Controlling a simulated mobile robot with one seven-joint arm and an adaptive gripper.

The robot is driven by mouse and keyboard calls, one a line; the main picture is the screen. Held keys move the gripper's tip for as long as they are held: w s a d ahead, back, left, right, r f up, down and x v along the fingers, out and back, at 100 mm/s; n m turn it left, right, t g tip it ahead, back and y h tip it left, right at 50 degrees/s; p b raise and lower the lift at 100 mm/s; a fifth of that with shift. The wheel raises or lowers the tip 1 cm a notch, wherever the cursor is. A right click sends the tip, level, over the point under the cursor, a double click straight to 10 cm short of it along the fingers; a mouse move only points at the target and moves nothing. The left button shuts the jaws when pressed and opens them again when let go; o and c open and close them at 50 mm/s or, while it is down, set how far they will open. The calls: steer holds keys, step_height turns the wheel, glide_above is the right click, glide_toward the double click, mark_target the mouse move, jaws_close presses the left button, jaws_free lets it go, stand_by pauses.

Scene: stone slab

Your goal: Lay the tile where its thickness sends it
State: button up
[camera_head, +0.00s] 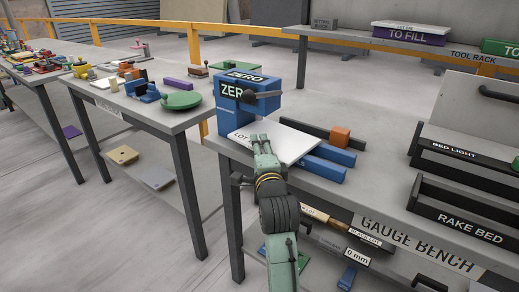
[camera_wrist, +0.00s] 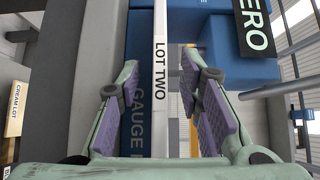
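The white tile marked LOT TWO (camera_head: 290,148) lies flat at the blue gauge marked ZERO (camera_head: 262,104), over blue rails (camera_head: 328,163). Its narrow lettered edge (camera_wrist: 160,80) faces me in the wrist view, with the blue gauge body (camera_wrist: 138,75) beside it. My gripper (camera_head: 260,139) is at the tile's near edge. In the wrist view my gripper (camera_wrist: 162,105) is open, one finger on each side of the tile edge, with visible gaps. Two dark racks, BED LIGHT (camera_head: 455,149) and RAKE BED (camera_head: 468,224), stand on the bench at right.
An orange block (camera_head: 340,136) sits on a dark bar behind the rails. The GAUGE BENCH (camera_head: 380,196) has labelled goods beneath, including a 9 mm label (camera_head: 357,260). A TO FILL box (camera_head: 410,32) is on the back shelf. A cluttered table (camera_head: 190,112) stands left, across a gap.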

jaws_close()
stand_by(0.6)
stand_by(0.3)
